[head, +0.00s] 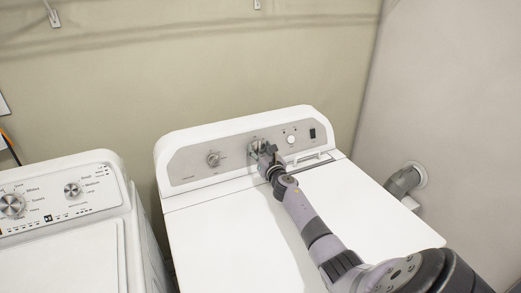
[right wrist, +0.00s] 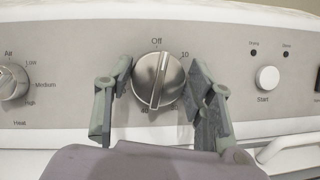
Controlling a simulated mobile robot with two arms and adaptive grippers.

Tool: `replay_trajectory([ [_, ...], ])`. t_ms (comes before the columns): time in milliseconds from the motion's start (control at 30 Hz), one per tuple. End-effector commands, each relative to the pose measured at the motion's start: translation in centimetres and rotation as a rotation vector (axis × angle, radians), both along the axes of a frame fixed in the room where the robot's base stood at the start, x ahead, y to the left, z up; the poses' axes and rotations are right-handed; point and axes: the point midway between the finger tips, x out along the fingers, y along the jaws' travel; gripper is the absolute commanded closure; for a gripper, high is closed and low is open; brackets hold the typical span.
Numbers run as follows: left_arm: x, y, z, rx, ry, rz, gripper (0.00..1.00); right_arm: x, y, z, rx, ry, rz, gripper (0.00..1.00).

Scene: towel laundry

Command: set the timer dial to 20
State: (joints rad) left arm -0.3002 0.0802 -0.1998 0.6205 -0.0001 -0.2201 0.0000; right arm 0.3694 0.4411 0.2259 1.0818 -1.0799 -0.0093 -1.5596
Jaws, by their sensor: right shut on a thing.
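The timer dial (right wrist: 157,80) is a round silver knob with a raised grip ridge, on the dryer's grey control panel (right wrist: 218,50). In the right wrist view, "Off" is printed above it and "10" at its upper right; marks lower down are partly hidden. The ridge stands nearly upright, its top leaning slightly right of "Off". My right gripper (right wrist: 160,82) is shut on the dial, one finger on each side. In the head view, my right gripper (head: 265,152) is at the panel and partly covers the dial. My left gripper is not in view.
A heat knob (right wrist: 12,82) is left of the dial; it also shows in the head view (head: 213,159). A round Start button (right wrist: 267,79) is to the right. A washer (head: 70,255) stands left of the dryer (head: 225,240). The dryer's top is clear except for my arm.

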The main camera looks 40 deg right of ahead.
Motion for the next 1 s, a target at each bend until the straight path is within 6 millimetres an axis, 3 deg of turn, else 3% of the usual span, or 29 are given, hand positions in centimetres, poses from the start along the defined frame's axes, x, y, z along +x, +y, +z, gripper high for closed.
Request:
replay_trajectory([
  [1000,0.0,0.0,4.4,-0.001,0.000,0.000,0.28,0.1,0.1,0.4,0.829,-0.263,-0.419,0.78],
])
